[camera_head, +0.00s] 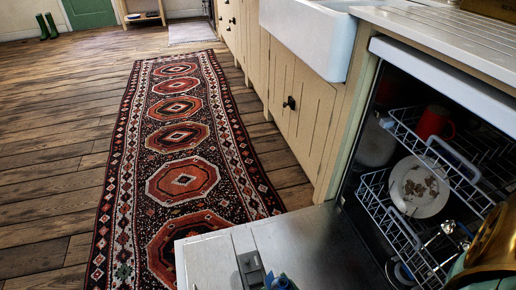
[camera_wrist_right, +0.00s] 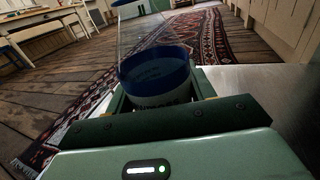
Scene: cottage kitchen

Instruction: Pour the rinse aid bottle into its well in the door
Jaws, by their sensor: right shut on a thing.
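The dishwasher door (camera_head: 210,255) lies open and flat in the head view. A small grey dispenser fitting (camera_head: 250,268) is set in it near the bottom edge. A small blue thing (camera_head: 279,283) shows beside the fitting, cut off by the frame; I cannot tell what it is. In the right wrist view my right gripper (camera_wrist_right: 157,88) is shut on a round container with a blue upper part and white lower part, apparently the rinse aid bottle (camera_wrist_right: 156,72). Its far side and lower end are hidden. My left gripper is not in view.
Cabinets (camera_head: 296,105) and a white sink (camera_head: 315,35) stand beyond the door.

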